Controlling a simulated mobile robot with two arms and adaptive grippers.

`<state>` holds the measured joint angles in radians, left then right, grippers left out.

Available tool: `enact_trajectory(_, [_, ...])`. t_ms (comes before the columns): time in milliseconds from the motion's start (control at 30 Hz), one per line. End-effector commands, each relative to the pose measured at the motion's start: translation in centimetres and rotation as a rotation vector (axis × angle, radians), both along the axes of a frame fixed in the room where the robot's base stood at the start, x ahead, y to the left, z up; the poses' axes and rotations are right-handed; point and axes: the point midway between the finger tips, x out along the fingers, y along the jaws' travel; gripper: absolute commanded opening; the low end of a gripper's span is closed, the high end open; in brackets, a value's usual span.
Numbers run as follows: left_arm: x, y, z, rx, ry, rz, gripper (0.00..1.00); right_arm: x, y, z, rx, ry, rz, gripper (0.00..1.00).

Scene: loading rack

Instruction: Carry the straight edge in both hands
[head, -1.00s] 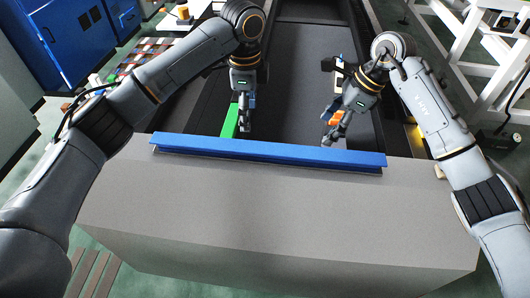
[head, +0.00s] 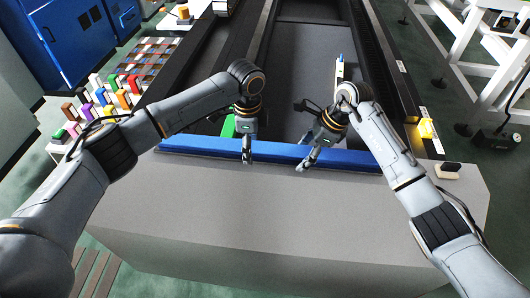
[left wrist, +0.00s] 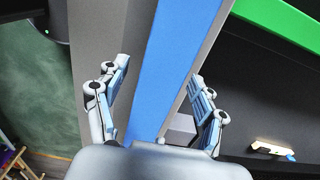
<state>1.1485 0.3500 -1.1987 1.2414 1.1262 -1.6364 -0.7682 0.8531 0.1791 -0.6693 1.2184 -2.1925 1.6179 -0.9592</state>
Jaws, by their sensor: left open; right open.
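The straight edge is a long blue bar (head: 200,147) lying along the far edge of the grey block in the head view. It also shows in the left wrist view (left wrist: 175,55), running between the spread fingers. My left gripper (head: 247,158) is open over the bar, left of its middle, fingers pointing down. My right gripper (head: 306,163) is open and tilted at the bar, right of its middle. The arms hide parts of the bar. I cannot tell whether any finger touches it.
The grey block (head: 260,215) has a wide bare top. A green piece (head: 228,127) lies behind the bar on the dark bed (head: 305,50). A small dark-topped block (head: 448,170) sits at the right. Several coloured blocks stand at the left.

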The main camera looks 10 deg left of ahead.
Motion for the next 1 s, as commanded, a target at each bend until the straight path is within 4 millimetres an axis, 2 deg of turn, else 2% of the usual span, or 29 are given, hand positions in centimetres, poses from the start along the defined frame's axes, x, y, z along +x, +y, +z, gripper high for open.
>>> enact_trajectory(133, [0.00,-0.02,0.00,0.000,0.000,0.000,0.68,-0.01,-0.01,0.00,0.000,0.000,0.000,0.68])
enact_trajectory(467, [0.00,-0.02,0.02,0.000,0.000,0.000,0.01,-0.01,-0.01,0.01,0.000,0.001,0.000,0.01])
enact_trajectory(700, [0.01,-0.02,0.03,0.000,0.000,0.000,0.00,-0.01,-0.02,0.01,0.000,0.001,0.000,0.00])
enact_trajectory(1000, [0.07,-0.04,0.96,-0.001,-0.003,0.000,0.00,0.04,0.05,0.98,0.002,-0.001,0.001,0.00])
